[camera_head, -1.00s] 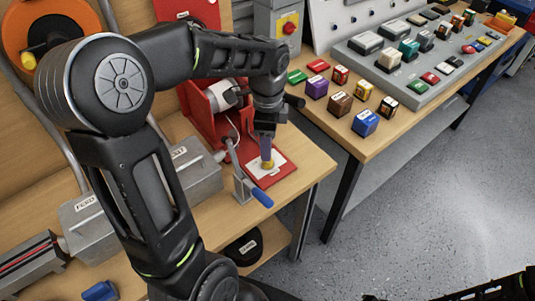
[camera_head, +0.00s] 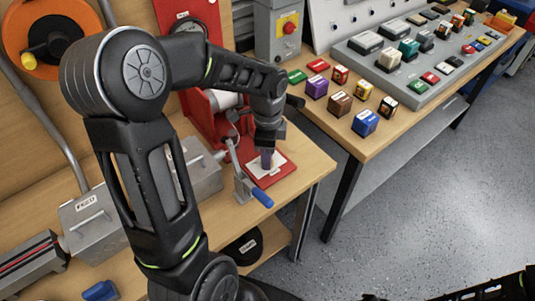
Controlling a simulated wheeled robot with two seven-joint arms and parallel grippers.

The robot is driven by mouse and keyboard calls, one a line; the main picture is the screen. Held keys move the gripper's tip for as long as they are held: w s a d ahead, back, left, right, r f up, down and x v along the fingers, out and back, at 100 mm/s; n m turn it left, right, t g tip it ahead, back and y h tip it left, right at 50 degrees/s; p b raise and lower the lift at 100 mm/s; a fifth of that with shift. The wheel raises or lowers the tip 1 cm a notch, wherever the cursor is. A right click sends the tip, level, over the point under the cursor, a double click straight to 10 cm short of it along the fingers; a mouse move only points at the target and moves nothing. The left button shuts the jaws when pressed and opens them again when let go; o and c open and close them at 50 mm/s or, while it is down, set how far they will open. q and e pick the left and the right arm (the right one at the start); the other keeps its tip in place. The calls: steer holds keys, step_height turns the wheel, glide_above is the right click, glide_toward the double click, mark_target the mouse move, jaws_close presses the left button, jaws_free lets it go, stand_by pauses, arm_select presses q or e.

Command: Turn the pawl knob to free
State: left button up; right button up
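My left gripper (camera_head: 267,158) points down over a red plate (camera_head: 284,176) with a white label, at the front right of the wooden bench. Its fingertips are small and close together; whether they are shut on anything cannot be made out. No pawl knob shows clearly; the gripper covers the middle of the plate. To the left of the gripper is a grey crank with a blue handle (camera_head: 262,197), close to the plate. A red winch frame (camera_head: 205,118) stands behind, partly hidden by my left arm.
Grey boxes (camera_head: 88,214) stand along the bench to the left, and a blue block (camera_head: 100,291) lies at the lower left. An orange reel (camera_head: 38,32) is at the upper left. A second table (camera_head: 340,142) to the right holds several coloured blocks. Open floor lies between.

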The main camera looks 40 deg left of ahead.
arm_select(q)
jaws_close()
steer(key=shift+n, duration=0.5)
steer(key=n+b, duration=0.1)
steer(key=n, duration=0.1)
steer(key=shift+n, duration=0.3)
steer(key=n+b, duration=0.1)
steer(key=n, duration=0.8)
steer(key=shift+n+b, duration=0.4)
steer(key=n, duration=0.4)
steer(key=shift+n, duration=0.3)
steer(key=o, duration=0.6)
jaws_free()
steer(key=shift+c, duration=0.2)
